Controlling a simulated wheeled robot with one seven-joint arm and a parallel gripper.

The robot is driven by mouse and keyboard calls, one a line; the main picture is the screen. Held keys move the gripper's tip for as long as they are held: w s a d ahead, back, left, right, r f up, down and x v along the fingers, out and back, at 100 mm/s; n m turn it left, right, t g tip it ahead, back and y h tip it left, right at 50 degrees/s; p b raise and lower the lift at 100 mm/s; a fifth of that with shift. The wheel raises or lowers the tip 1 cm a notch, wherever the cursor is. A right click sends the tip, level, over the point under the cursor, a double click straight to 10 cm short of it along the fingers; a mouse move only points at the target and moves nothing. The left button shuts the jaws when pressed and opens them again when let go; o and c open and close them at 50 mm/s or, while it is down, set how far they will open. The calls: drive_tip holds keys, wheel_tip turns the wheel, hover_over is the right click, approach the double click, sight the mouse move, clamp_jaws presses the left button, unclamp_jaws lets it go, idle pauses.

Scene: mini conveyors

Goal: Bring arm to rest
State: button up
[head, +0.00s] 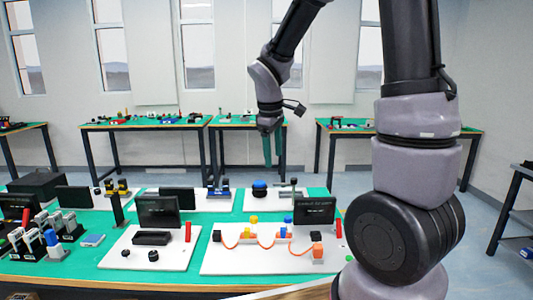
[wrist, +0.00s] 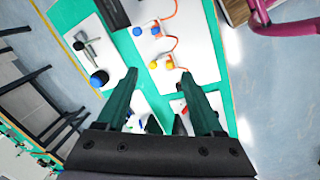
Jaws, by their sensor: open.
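My gripper (head: 273,148) hangs high above the back part of the near green table (head: 90,270), fingers pointing down. In the wrist view the two dark green fingers of my gripper (wrist: 158,82) stand wide apart with nothing between them. It is open and empty, and touches nothing. My arm is bent, with the forearm reaching up past the top of the head view.
The near table carries white boards (head: 215,264) with black screens (head: 158,210), blue and yellow parts and orange cables. More green-topped tables (head: 150,124) stand along the back wall. Open floor lies between.

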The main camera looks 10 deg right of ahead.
drive_tip(key=shift+s+a+r, duration=0.15)
drive_tip(key=shift+s+r, duration=0.25)
drive_tip(key=shift+r, duration=0.05)
drive_tip(key=s+d+r+m+t+y, duration=0.1)
drive_tip(key=s+d+r+m+t, duration=0.1)
drive_tip(key=s+r+m, duration=0.4)
drive_tip(key=s+d+r+m+t+y, duration=0.1)
drive_tip(key=s+r+m+t+y, duration=0.1)
drive_tip(key=s+r+m, duration=0.5)
drive_tip(key=s+r+t, duration=0.1)
drive_tip(key=s, duration=0.2)
drive_tip(key=shift+d+r+m+y, duration=0.15)
drive_tip(key=shift+d+m+y, duration=0.15)
drive_tip(key=shift+d, duration=0.05)
